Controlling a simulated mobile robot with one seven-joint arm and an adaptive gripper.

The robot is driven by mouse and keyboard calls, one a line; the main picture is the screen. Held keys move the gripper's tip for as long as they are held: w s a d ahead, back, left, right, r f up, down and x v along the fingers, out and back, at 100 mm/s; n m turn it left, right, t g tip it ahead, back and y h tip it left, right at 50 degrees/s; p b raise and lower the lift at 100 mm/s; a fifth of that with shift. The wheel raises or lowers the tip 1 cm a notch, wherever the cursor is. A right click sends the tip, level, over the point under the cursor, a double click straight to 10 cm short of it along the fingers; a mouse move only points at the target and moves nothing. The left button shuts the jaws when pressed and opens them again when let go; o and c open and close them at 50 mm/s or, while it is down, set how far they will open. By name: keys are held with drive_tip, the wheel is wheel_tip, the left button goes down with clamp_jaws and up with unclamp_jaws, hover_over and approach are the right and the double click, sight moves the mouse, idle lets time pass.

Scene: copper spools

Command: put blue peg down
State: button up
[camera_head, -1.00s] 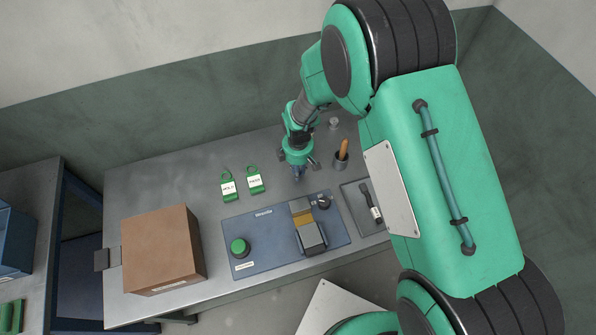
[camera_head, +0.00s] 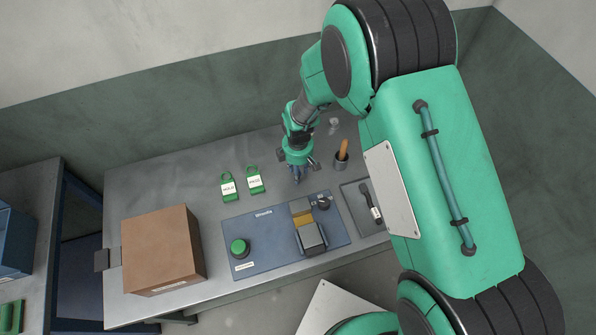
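My gripper (camera_head: 299,178) points down over the grey table (camera_head: 150,190), just behind the blue panel (camera_head: 268,232). Its fingers are small and dark bluish at this distance. I cannot make out a blue peg apart from them, nor whether the fingers are open or shut. The spot under the gripper is partly hidden by it.
Two green tags (camera_head: 228,187) stand left of the gripper. A cup with an orange-brown handle (camera_head: 342,155) is close on its right. A grey tray (camera_head: 355,205) with a dark tool lies front right. A cardboard box (camera_head: 163,250) stands at left. The back left table is clear.

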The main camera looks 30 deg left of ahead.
wheel_tip(320, 180, up, 12)
drive_tip(key=p, duration=0.2)
idle(0.4)
idle(0.5)
drive_tip(key=w+d+r+m+t+y, duration=0.2)
drive_tip(key=d+r+m, duration=0.8)
drive_tip(key=d+r, duration=1.55)
drive_tip(key=s+d+r+m+t+h, duration=0.1)
drive_tip(key=s+d+r+m, duration=0.5)
drive_tip(key=s+d, duration=0.3)
drive_tip(key=s+d+r+m+t+h, duration=0.1)
drive_tip(key=s+d+r+m+t, duration=0.1)
drive_tip(key=s+d+r+m, duration=0.4)
drive_tip(key=s+d+r, duration=0.1)
drive_tip(key=s+d, duration=0.2)
drive_tip(key=d, duration=0.4)
drive_tip(key=shift+r+t, duration=0.3)
drive_tip(key=shift+r, duration=0.1)
